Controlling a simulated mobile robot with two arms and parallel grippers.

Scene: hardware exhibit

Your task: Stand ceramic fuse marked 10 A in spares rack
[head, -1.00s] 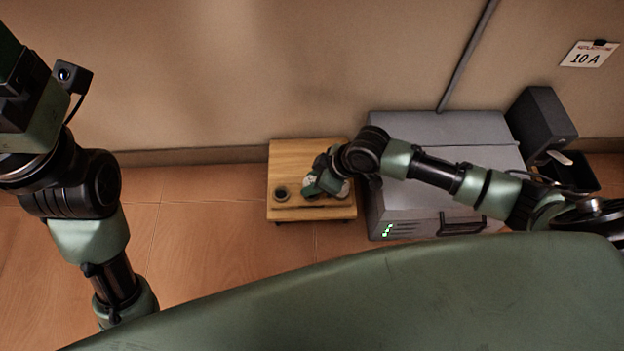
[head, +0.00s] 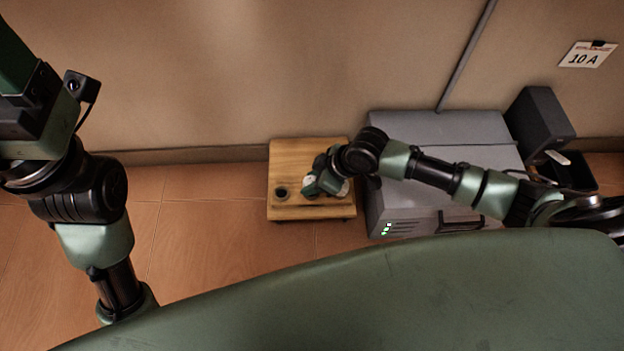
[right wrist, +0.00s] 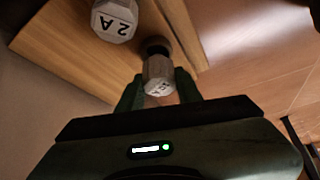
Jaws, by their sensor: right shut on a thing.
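The wooden spares rack (head: 295,154) stands on the floor by the wall, with a dark round socket (head: 282,193) open at its left. My right gripper (head: 318,186) is over the rack's right part. In the right wrist view its green fingers (right wrist: 160,92) are shut on a pale ceramic fuse (right wrist: 158,72). The held fuse's marking is upside down and too small to read surely. Its far end meets a dark round part at the wood; I cannot tell whether it is seated. Another pale fuse marked 2 A (right wrist: 114,22) stands beside it.
A grey metal case (head: 440,125) stands right of the rack, under my right arm. Beyond it are a dark box (head: 540,112) and a black bin holding a pale piece (head: 557,157). A 10 A card (head: 588,54) hangs on the wall. Floor left of the rack is clear.

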